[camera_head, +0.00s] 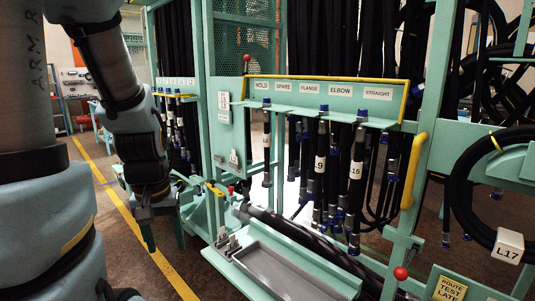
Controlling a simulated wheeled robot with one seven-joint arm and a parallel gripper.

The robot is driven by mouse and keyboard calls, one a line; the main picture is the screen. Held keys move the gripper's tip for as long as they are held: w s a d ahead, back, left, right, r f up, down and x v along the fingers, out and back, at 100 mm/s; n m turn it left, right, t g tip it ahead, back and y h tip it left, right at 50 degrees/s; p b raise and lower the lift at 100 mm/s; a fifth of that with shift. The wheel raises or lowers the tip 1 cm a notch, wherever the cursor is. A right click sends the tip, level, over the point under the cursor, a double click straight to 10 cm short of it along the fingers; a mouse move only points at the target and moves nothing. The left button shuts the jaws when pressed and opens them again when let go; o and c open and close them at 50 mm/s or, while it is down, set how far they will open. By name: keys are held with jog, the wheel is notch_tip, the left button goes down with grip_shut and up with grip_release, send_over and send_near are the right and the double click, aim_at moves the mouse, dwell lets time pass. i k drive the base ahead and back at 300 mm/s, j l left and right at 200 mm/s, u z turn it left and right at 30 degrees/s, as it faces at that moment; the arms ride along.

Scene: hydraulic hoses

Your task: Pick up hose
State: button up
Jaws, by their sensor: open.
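Several black hoses with blue end caps hang from a teal rack (330,98) labelled HOLD, SPARE, FLANGE, ELBOW and STRAIGHT. A hose tagged 9 (320,185) and a hose tagged 15 (356,190) hang further right, close to other hoses. My gripper (165,238) points down at the left, open and empty, with its fingers apart. It is left of the rack and apart from all the hoses.
A grey tray (285,268) on a teal frame lies below the hoses. A coiled hose tagged L17 (455,190) hangs at the right. Posts with a yellow handle (413,170) and red knobs (401,273) stick out. Open floor with a yellow line (150,240) lies at the left.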

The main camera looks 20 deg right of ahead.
aim_at(266, 183)
jog(key=i+z, duration=0.1)
jog(key=z, duration=0.75)
jog(key=i+j+z, duration=0.15)
jog(key=z, duration=0.25)
